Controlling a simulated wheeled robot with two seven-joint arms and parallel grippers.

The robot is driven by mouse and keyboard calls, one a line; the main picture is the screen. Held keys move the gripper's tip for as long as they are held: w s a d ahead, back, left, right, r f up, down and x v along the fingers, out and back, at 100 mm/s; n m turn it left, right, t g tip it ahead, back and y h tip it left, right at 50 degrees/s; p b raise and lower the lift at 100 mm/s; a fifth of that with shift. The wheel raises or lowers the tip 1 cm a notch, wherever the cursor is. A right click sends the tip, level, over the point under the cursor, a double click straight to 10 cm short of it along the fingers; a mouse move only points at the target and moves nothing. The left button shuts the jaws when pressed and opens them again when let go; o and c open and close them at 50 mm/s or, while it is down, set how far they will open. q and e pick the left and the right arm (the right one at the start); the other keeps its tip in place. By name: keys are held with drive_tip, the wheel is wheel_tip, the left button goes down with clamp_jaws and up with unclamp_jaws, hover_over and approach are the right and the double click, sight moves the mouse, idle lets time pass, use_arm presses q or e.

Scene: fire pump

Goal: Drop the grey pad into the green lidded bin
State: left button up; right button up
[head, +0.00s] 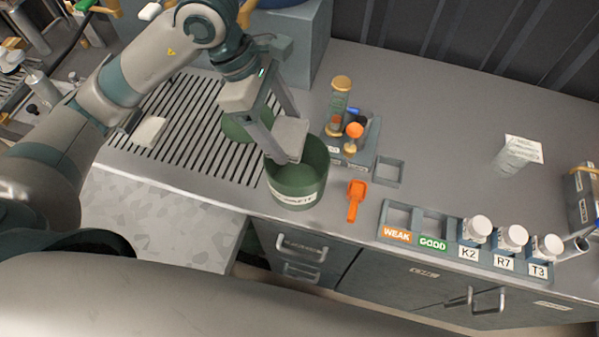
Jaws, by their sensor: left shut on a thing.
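The grey pad (291,138) is a light grey, flat piece held between the fingers of my left gripper (279,140). The gripper points down and is shut on the pad over the mouth of the green bin (297,187). The bin is a round, open-topped tub with a white label, partly worded, on its front. The gripper and pad hide part of the bin's far rim. A round green lid (236,128) lies on the slatted area left of the bin, partly hidden behind the gripper. My right gripper is not in view.
An orange scoop (356,198) lies right of the bin. Behind it stands a rack with a sand-timer-like piece (339,98). A labelled tray (455,257) holds white-capped jars. Another pale pad (149,131) lies on the slats (190,122).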

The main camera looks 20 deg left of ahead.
use_arm(q)
drive_tip(key=shift+f, duration=0.2)
drive_tip(key=o, duration=1.1)
drive_tip(key=shift+r, duration=0.15)
drive_tip(key=shift+a+r, duration=0.3)
drive_tip(key=shift+r, duration=0.25)
drive_tip(key=b+v, duration=0.4)
drive_tip(key=v, duration=1.2)
drive_tip(key=shift+f, duration=0.1)
